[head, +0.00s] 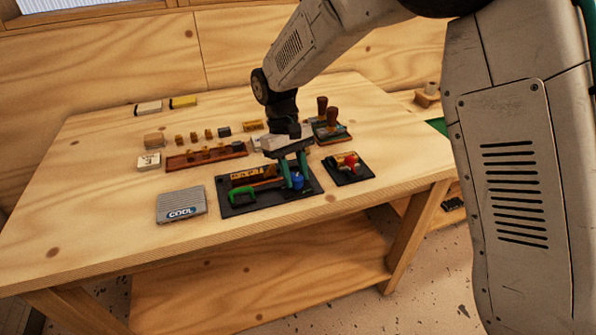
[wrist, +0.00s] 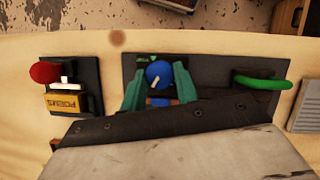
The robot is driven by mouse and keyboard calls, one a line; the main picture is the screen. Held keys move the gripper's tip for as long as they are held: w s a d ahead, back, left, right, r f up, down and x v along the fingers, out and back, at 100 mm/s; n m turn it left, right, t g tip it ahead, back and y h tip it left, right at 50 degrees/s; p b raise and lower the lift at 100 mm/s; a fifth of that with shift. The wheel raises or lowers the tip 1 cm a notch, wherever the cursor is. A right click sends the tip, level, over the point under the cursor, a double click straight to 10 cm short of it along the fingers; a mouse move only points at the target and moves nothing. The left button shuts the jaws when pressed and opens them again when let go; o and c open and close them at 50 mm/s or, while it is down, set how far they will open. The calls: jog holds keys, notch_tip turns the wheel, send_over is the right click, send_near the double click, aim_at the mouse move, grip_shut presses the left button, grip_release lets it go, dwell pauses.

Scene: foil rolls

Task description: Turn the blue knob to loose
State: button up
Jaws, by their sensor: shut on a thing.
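The blue knob (wrist: 158,75) sits on a dark plate (wrist: 206,72) at the front of the table, with a pale pointer mark on its face. In the wrist view the mark slants from upper right to lower left. My gripper (wrist: 159,82) has its green fingers on both sides of the knob and is shut on it. In the head view the knob (head: 297,181) shows beneath my gripper (head: 292,172), partly hidden by the fingers. A green handle (head: 236,194) is on the same plate, to the left in the head view. The lettering near the knob is too small to read.
A smaller dark plate with a red knob (head: 350,160) is just right of the knob's plate. A grey box marked "COOL" (head: 181,205) lies to the left. Small blocks and wooden-handled stamps (head: 332,118) stand behind. The table's left front is clear.

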jog(key=n+t, duration=0.1)
jog(key=n, duration=0.2)
jog(key=n+h, duration=0.1)
jog(key=n, duration=0.2)
jog(key=shift+a+t+h, duration=0.1)
jog(key=shift+t+h, duration=0.2)
jog(key=shift+t, duration=0.1)
dwell(0.3)
jog(key=o, duration=1)
jog(key=shift+c, duration=0.2)
jog(key=v, duration=0.7)
jog(key=shift+r, duration=0.4)
jog(key=shift+a, duration=0.15)
